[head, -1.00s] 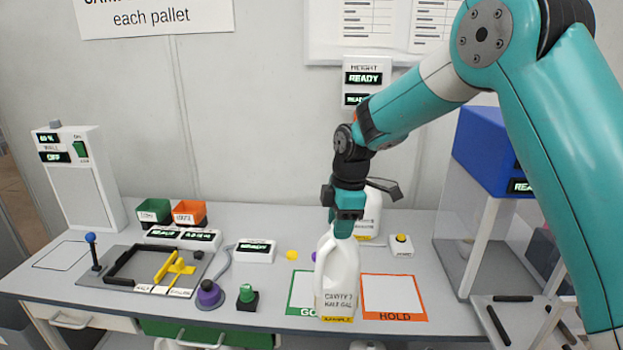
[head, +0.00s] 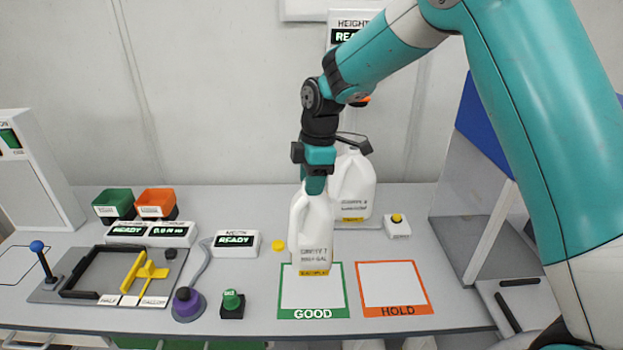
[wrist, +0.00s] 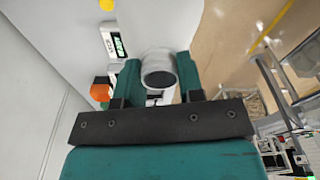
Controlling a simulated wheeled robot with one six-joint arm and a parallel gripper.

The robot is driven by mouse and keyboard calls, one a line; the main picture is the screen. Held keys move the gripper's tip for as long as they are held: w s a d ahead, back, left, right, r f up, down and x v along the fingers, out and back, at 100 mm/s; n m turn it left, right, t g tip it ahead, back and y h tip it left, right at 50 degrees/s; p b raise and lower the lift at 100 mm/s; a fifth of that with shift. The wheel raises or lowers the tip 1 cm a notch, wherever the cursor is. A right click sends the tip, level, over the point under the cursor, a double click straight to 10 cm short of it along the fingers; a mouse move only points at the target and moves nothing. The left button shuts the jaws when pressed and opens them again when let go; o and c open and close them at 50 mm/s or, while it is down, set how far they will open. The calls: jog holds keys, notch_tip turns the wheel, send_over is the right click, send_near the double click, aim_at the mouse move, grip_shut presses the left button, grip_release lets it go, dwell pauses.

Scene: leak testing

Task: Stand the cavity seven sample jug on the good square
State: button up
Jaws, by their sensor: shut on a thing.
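The cavity 7 half-gallon jug (head: 313,232) is white with a yellow sample label. It hangs roughly upright, slightly tilted, over the green-framed good square (head: 333,313). Its lower part covers the square's upper middle; I cannot tell whether its base touches. My gripper (head: 316,188) is shut on the jug's neck. In the wrist view the dark jug mouth (wrist: 159,79) sits between the two teal fingers of my gripper (wrist: 158,85).
The orange hold square (head: 428,308) lies just right and is empty. Another white jug (head: 357,190) stands behind. A yellow cap (head: 278,246), a green button (head: 231,302) and a purple knob (head: 187,304) are left of the good square.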

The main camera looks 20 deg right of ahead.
jog(key=shift+d+f, duration=0.1)
notch_tip(320, 180, down, 9)
jog(key=b, duration=0.6)
jog(key=shift+f+b, duration=0.35)
jog(key=shift+b, duration=0.1)
jog(key=o, duration=1.1)
jog(key=shift+o, duration=0.2)
jog(key=shift+r, duration=0.15)
notch_tip(320, 180, up, 17)
jog(key=d+b, duration=0.2)
jog(key=b, duration=0.1)
jog(key=s+a+f+m+y, duration=0.1)
jog(key=s+a+f+m, duration=0.1)
jog(key=s, duration=0.8)
jog(key=s+a+f+m+y+b, duration=0.1)
jog(key=s+a+f+m, duration=0.1)
jog(key=s, duration=0.8)
jog(key=s+a+f+m, duration=0.2)
jog(key=s+f+m, duration=0.2)
jog(key=s, duration=0.7)
jog(key=shift+a+f+m+y, duration=0.35)
jog(key=shift+m+y, duration=0.05)
jog(key=shift+m, duration=0.7)
